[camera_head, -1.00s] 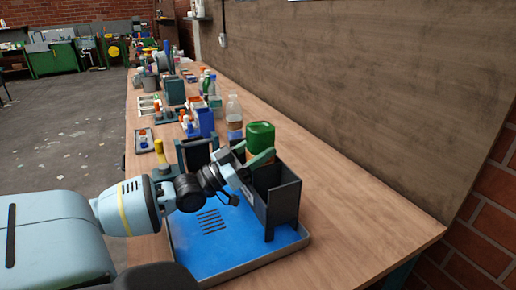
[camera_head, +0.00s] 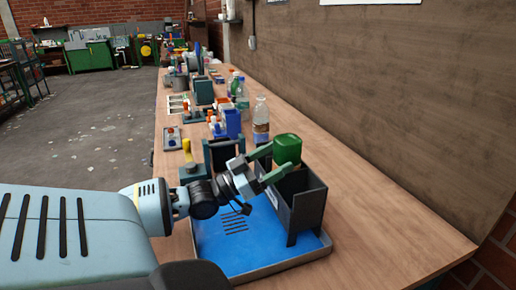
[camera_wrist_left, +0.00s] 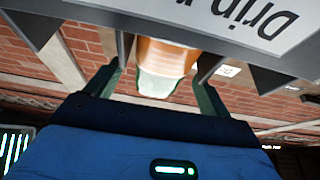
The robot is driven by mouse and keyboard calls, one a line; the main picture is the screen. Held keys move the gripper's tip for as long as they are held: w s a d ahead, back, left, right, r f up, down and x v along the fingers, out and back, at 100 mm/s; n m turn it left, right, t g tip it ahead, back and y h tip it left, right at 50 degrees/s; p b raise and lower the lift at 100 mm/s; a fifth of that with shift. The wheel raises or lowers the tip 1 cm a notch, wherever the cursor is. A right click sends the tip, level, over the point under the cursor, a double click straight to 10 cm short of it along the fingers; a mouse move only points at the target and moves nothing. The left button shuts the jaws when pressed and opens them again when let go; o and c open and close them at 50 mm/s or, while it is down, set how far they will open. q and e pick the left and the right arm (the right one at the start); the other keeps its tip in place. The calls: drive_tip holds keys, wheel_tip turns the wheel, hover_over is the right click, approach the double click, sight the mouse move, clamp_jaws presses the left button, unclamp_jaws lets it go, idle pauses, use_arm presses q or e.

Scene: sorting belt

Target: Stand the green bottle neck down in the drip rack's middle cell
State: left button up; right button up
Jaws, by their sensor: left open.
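The green bottle (camera_head: 287,148) is upright in the dark grey drip rack (camera_head: 307,212), with its broad green end up. In the left wrist view, which is upside down, the bottle (camera_wrist_left: 163,68) shows a pale end and an orange-brown band between two dividers, which looks like the middle cell. Its neck is hidden behind the rack's labelled front (camera_wrist_left: 255,20). My left gripper (camera_head: 279,159) is open in front of the bottle, its green fingers apart to either side; no grip shows. My right gripper is out of view.
The rack stands on a blue tray (camera_head: 215,248) with a raised rim. Behind it are a clear bottle (camera_head: 261,120), a blue container (camera_head: 232,123) and a dark stand with a yellow-handled item (camera_head: 188,150). The tabletop right of the rack is clear, up to the wooden wall.

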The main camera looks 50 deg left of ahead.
use_arm(q)
drive_tip(key=shift+v, duration=2.3)
